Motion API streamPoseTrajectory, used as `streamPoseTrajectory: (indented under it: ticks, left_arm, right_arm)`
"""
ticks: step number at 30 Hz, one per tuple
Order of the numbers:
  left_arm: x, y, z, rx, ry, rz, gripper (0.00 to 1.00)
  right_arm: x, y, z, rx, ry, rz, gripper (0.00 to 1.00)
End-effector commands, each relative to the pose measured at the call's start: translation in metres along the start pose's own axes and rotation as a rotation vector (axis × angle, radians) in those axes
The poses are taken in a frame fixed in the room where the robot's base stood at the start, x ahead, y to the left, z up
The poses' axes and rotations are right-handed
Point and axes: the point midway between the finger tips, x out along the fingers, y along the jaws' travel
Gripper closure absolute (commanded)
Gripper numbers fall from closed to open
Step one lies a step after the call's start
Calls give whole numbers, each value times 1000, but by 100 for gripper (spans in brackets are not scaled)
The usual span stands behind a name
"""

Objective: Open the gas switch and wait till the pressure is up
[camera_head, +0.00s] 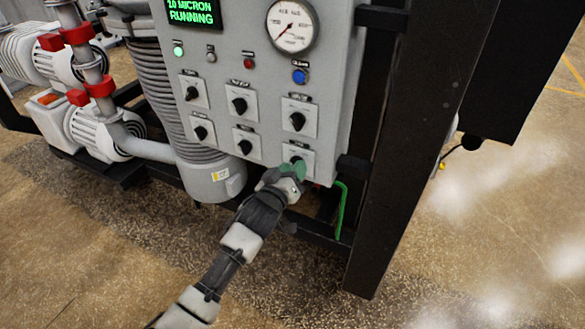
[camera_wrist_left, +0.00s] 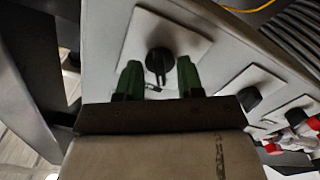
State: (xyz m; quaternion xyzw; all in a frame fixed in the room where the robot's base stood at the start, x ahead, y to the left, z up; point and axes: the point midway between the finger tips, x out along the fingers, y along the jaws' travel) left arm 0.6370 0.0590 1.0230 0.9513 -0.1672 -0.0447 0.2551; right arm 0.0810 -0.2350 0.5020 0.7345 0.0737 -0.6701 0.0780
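The grey control panel (camera_head: 228,60) carries several black rotary switches on white plates. My left gripper (camera_head: 293,170) is at the lowest right switch, whose plate (camera_head: 303,153) is partly hidden behind it. In the left wrist view, the black knob (camera_wrist_left: 160,63) lies ahead of and between the green fingers of my left gripper (camera_wrist_left: 159,78). The fingers are apart, with a gap on each side of the knob. The switch label is not readable. The round pressure gauge (camera_head: 291,27) has its needle pointing to the lower left. My right gripper is not in view.
A display (camera_head: 193,13) reads "10 MICRON RUNNING" in green. A green light (camera_head: 178,51) is lit and a blue button (camera_head: 299,76) sits below the gauge. A black frame post (camera_head: 400,150) stands right of the panel. Pumps with red clamps (camera_head: 100,86) stand left.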

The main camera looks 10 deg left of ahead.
Motion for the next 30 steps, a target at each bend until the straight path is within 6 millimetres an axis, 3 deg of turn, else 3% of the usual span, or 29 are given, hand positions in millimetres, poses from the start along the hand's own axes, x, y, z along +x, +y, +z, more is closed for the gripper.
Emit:
streamPoseTrajectory:
  ticks: [10,17,30]
  left_arm:
    - [3,0,1,0,-1,0,64]
    - [3,0,0,0,-1,0,100]
    - [3,0,0,59,-1,0,100]
  right_arm:
    - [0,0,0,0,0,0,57]
    - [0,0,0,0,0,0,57]
    - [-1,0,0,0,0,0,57]
